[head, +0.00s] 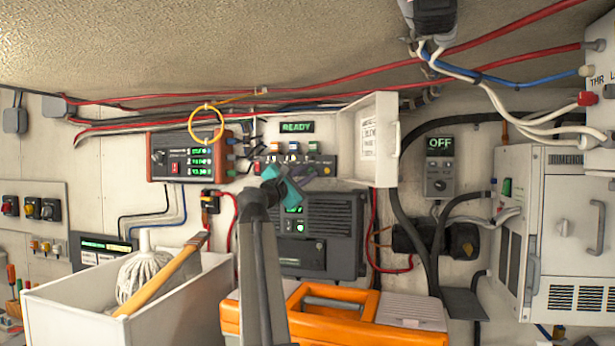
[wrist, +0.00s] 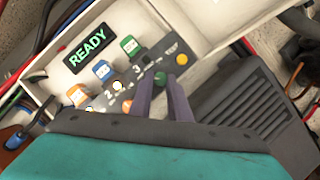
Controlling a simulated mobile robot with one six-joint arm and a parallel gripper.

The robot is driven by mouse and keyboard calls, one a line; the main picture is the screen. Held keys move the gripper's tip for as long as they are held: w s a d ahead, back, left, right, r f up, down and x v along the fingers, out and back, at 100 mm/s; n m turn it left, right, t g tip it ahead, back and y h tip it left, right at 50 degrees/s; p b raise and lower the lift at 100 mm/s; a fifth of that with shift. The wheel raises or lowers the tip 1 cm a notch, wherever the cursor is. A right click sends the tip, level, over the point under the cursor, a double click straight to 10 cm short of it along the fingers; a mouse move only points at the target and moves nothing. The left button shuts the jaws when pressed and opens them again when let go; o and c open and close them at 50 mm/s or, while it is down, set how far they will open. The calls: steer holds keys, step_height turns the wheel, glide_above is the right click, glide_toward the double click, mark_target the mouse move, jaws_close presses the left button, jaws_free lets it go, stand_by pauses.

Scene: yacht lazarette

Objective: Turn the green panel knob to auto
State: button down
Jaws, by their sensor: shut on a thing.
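A READY display (wrist: 87,49) glows green above orange, blue and green tags. An orange knob (wrist: 128,105) and a yellow knob (wrist: 182,60) flank the held one. A white hinged door (head: 364,140) stands open at the right. A dark vented unit (head: 340,225) sits below.

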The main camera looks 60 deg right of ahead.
steer(key=m, duration=0.2)
steer(key=m+g+y+b, duration=0.1)
steer(key=m, duration=0.2)
steer(key=shift+w+a+r+b, duration=0.1)
steer(key=shift+w+b, duration=0.1)
steer(key=shift+b, duration=0.1)
steer(key=shift+a+m+g+y, duration=0.15)
steer(key=shift+m+y, duration=0.3)
steer(key=shift+m, duration=0.45)
steer(key=shift+d+m+g+y, duration=0.15)
steer(key=shift+m+y, duration=0.3)
steer(key=shift+m, duration=0.45)
steer(key=shift+a, duration=0.1)
steer(key=c, duration=1.9)
jaws_free()
steer(key=shift+o, duration=1.2)
steer(key=shift+a+r, duration=0.15)
steer(key=shift+a, duration=0.05)
steer(key=shift+d, duration=0.15)
